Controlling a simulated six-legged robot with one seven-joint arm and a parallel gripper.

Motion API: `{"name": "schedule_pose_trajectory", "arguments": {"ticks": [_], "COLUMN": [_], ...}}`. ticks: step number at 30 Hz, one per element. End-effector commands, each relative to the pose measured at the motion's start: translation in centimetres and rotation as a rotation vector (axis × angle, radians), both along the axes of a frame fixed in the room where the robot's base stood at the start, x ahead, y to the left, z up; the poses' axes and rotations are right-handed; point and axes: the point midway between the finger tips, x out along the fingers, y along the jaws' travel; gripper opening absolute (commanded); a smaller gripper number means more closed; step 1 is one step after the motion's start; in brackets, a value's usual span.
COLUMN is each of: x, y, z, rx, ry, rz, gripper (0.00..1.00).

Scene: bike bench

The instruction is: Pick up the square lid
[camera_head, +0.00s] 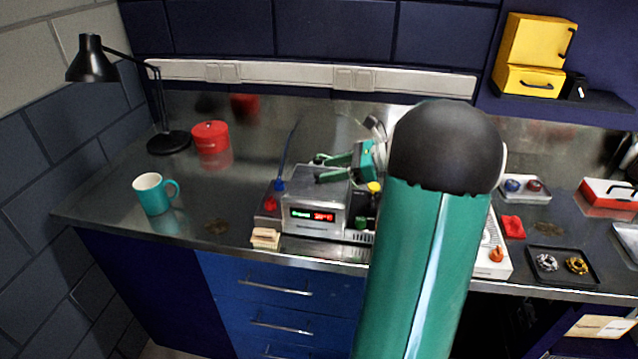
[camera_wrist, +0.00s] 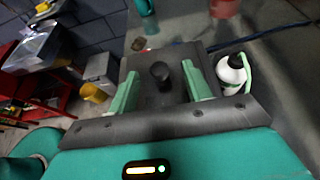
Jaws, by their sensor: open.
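The square lid (camera_wrist: 143,62) is a dark flat plate with a black round knob (camera_wrist: 161,74) standing up near its middle. In the wrist view it lies below my gripper (camera_wrist: 160,72), whose two green fingers are spread on either side of the knob. There is a gap between each finger and the knob, so nothing is gripped. In the head view my gripper (camera_head: 322,168) shows just above the silver box with a lit display (camera_head: 314,215). I cannot make out the lid clearly there, and my arm hides part of the bench.
A white bottle (camera_wrist: 230,76) with a green handle stands close right of my gripper in the wrist view. A teal mug (camera_head: 153,195), red pot (camera_head: 210,138) and black lamp (camera_head: 169,142) stand left on the bench. A black tray (camera_head: 562,281) lies right. Bench space between mug and box is mostly clear.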

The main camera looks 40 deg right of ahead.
Motion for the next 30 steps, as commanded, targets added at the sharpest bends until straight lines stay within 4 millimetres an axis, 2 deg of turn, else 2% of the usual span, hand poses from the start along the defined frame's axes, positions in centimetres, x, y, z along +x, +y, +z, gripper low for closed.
{"name": "schedule_pose_trajectory", "arguments": {"ticks": [6,15,21,23,30], "x": [2.2,2.6,2.6,2.6,2.6], "y": [2.0,2.3,2.3,2.3,2.3], "z": [-1.4,-1.6,-1.6,-1.6,-1.5], "rx": [0.001,0.0,0.0,0.0,0.0], "ry": [0.001,0.001,0.001,0.001,0.0], "rz": [0.001,0.001,0.001,0.001,0.001], "gripper": [0.49,0.49,0.1,0.0,0.0]}}
